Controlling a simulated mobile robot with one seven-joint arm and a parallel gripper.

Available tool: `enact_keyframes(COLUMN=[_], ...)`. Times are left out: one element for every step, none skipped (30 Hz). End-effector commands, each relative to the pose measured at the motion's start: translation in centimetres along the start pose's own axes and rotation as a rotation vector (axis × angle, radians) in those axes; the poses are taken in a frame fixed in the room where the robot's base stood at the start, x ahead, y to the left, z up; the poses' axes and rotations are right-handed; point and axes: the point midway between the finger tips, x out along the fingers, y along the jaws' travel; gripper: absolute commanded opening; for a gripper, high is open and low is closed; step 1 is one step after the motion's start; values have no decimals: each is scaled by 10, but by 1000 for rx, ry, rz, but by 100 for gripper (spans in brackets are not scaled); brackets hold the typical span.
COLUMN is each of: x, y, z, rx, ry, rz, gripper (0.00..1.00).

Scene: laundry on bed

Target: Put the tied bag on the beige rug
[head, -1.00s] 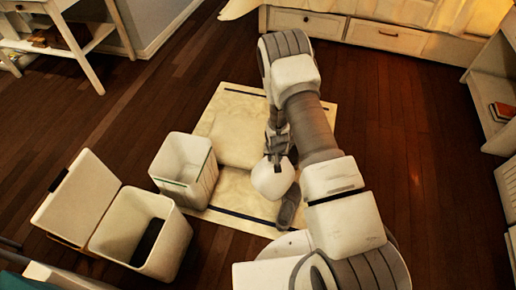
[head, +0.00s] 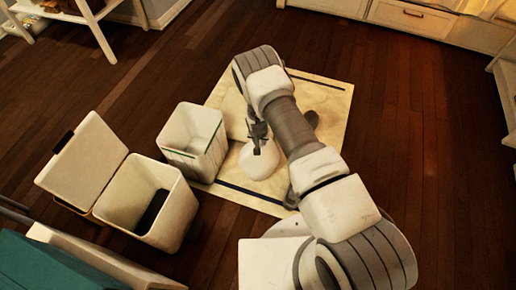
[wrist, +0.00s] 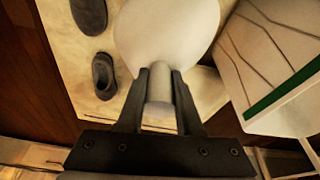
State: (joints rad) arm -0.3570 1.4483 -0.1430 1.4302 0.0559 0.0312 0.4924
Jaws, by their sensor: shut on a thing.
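The tied bag (head: 259,164) is white and round with a narrow neck. My gripper (head: 258,136) is shut on that neck, and the bag hangs below it. In the wrist view, the bag (wrist: 165,28) shows beyond my gripper (wrist: 160,88), with the neck between the fingers. The beige rug (head: 328,105) has dark stripes near its ends and lies under the bag in the head view. I cannot tell whether the bag touches the rug. My arm hides part of the rug.
An open white bin (head: 190,145) stands at the rug's left edge, close to the bag. A second bin (head: 165,205) with a raised lid stands further left. Dark slippers (wrist: 103,75) lie on the rug. Wooden floor is clear at the right.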

Motion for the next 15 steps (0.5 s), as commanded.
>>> enact_keyframes(x=[3,4,4,6,7,11,14,19,25,30,34,39,42,44,44], y=[-4,-6,-7,-7,-7,-7,-7,-7,-7,-7,-7,-7,-7,-7,-8], z=[-1,-2,-2,-2,-1,0,1,2,4,6,7,8,9,9,9], rx=[-1,0,1,1,1,2,2,1,1,1,1,1,1,1,1], ry=[2,2,2,2,1,1,1,0,0,0,0,0,1,1,1], rz=[-1,0,0,0,0,0,0,0,1,0,0,0,0,0,-1], gripper=[0,0,0,0,0,0,0,0,0,0,0,0,0,0,0])
